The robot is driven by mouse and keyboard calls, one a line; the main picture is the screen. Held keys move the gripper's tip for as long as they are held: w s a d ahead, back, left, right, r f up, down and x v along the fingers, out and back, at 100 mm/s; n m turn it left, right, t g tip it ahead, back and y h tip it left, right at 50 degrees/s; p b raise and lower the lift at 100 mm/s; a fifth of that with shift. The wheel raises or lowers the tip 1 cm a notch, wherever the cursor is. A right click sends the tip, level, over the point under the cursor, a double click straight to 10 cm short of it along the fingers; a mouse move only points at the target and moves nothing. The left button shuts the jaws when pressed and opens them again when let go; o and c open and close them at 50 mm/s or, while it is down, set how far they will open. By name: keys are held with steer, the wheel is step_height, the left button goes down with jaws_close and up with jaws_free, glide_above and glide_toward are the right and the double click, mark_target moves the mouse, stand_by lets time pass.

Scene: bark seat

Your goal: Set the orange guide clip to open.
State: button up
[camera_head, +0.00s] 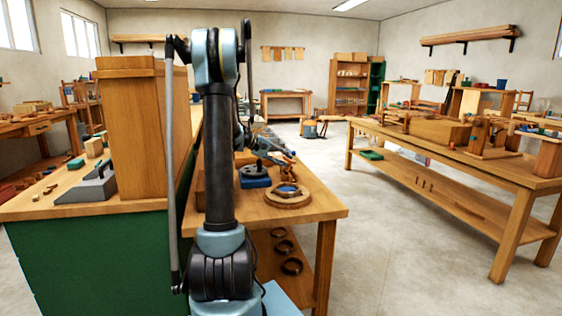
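I cannot make out an orange guide clip for certain in the head view. A small orange-brown piece (284,157) shows at the back of the near wooden workbench (325,206), just right of my arm. It is too small to tell whether it is the clip, or whether it is open or shut. My own upright arm covers part of this bench. I cannot pick out my gripper's fingers in this view.
On the near bench are a blue block-like tool (254,177) and a round wooden piece with a blue centre (288,195). Dark rings (291,266) lie on its lower shelf. A green cabinet (100,262) stands left, a long workbench (505,172) right. The floor between is clear.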

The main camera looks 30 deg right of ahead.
steer(key=v, duration=1.2)
